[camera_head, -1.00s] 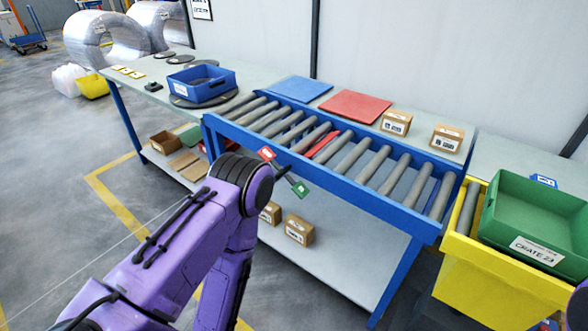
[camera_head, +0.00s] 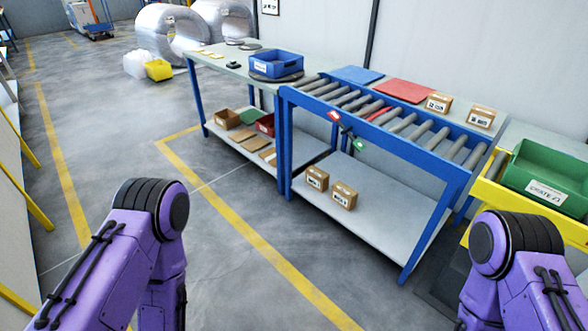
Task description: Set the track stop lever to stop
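The roller track (camera_head: 392,145) has a blue frame and grey rollers. On its front rail sits a small dark lever (camera_head: 346,129), between a red tag (camera_head: 334,116) at its upper left and a green tag (camera_head: 359,146) at its lower right. The lever is too small to tell which tag it is set to. A red strip (camera_head: 379,113) shows between the rollers behind it. My left and right arms are at the lower left and lower right, apart from the track. Both grippers are out of view.
A blue bin (camera_head: 276,66) stands on the left bench. Cartons (camera_head: 344,195) lie on the shelf under the track. A green crate (camera_head: 548,178) in a yellow frame (camera_head: 518,202) is at the right. The floor (camera_head: 235,270) before the track is clear.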

